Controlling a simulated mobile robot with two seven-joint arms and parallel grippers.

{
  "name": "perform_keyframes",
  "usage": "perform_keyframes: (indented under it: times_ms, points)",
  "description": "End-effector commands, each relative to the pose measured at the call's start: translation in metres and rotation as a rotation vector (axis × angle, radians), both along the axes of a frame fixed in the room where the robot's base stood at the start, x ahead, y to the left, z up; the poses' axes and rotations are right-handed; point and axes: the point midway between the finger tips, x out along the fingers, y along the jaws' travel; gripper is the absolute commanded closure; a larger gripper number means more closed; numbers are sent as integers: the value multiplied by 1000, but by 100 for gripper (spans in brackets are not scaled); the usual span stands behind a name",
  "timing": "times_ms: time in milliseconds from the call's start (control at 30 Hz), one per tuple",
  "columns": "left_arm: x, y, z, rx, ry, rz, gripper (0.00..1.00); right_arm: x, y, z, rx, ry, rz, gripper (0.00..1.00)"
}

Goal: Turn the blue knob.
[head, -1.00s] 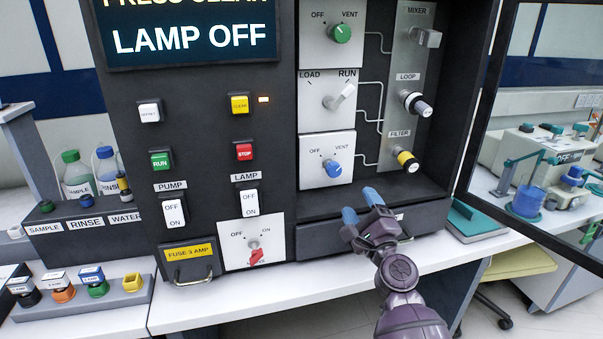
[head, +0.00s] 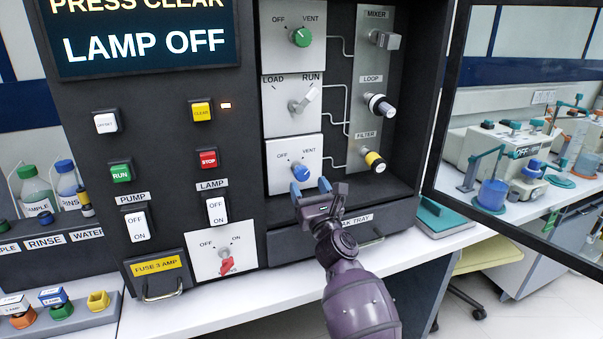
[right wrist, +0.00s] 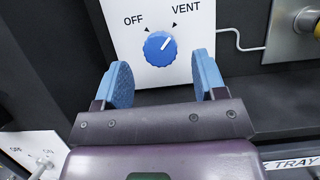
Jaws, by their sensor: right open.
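The blue knob (head: 301,172) is on a white panel (head: 282,150) marked OFF and VENT, low in the machine's recess. In the right wrist view the blue knob (right wrist: 160,48) shows a white line pointing up and right, toward the VENT mark. My right gripper (head: 310,188) is open and empty, just below and in front of the knob. In the right wrist view its two blue fingertips (right wrist: 163,82) stand apart on either side below the knob, not touching it. My left gripper is not in view.
A green knob (head: 300,37) and a grey LOAD/RUN lever (head: 303,99) sit above on the same column. The filter fitting (head: 374,161) stands out to the right. A drawer-like tray (head: 345,229) lies below. An open door (head: 540,130) edges the right side.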

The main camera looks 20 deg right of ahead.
Motion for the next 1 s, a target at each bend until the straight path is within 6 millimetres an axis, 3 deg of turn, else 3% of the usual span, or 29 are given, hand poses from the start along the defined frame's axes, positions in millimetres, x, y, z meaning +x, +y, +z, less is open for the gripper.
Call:
perform_keyframes:
  times_ms: [333,767,800,1000]
  points:
    - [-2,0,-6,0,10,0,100,41,2,15,-1,1,0,36]
    - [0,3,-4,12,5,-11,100,49,1,20,-2,0,-1,36]
    - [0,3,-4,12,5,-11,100,49,1,20,-2,0,-1,37]
    - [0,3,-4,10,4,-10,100,48,2,20,-2,0,-1,68]
